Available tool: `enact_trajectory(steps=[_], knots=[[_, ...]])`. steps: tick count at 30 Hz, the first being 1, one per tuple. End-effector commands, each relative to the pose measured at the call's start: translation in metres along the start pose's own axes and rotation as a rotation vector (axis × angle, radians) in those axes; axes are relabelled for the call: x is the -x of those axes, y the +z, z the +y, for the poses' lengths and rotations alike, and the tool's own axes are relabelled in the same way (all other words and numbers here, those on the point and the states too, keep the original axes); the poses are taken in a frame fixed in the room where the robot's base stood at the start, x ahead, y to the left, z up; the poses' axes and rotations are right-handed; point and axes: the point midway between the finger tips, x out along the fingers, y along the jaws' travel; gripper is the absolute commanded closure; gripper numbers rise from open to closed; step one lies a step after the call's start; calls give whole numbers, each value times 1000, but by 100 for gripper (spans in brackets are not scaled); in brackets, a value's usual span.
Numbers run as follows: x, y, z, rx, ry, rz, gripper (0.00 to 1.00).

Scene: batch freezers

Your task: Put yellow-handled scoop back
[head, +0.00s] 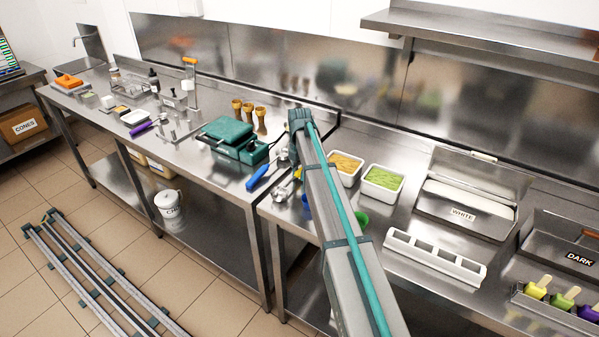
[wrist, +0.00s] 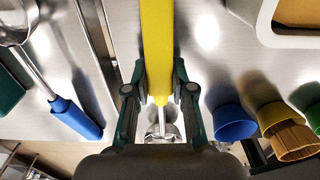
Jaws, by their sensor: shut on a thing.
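In the wrist view my gripper (wrist: 160,76) is shut on the yellow handle of the yellow-handled scoop (wrist: 157,40). The handle runs up the picture between the two fingers, and a shiny metal end (wrist: 161,130) shows below it. In the head view my arm hides the yellow handle and most of my gripper. A blue-handled scoop (wrist: 76,118) lies on the steel counter to the left of my gripper. Its blue handle also shows in the head view (head: 258,177), left of my arm.
Blue (wrist: 232,121), yellow (wrist: 270,116) and green (wrist: 306,98) cups stand right of my gripper, beside a brown ribbed piece (wrist: 293,142). A teal press (head: 228,133) sits left of my arm. White tubs, one of green topping (head: 383,181), and a white slotted holder (head: 434,258) are right.

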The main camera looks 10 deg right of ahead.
Motion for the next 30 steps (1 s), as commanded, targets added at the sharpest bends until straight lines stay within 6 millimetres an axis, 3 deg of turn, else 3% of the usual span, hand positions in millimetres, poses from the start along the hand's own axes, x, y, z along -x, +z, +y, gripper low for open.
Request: enact_trajectory(steps=[6, 7, 11, 23, 30], knots=[[-4, 0, 0, 0, 0, 0, 100], [-3, 0, 0, 0, 0, 0, 73], [-3, 0, 0, 0, 0, 0, 52], [2, 0, 0, 0, 0, 0, 51], [29, 1, 1, 0, 2, -2, 51]])
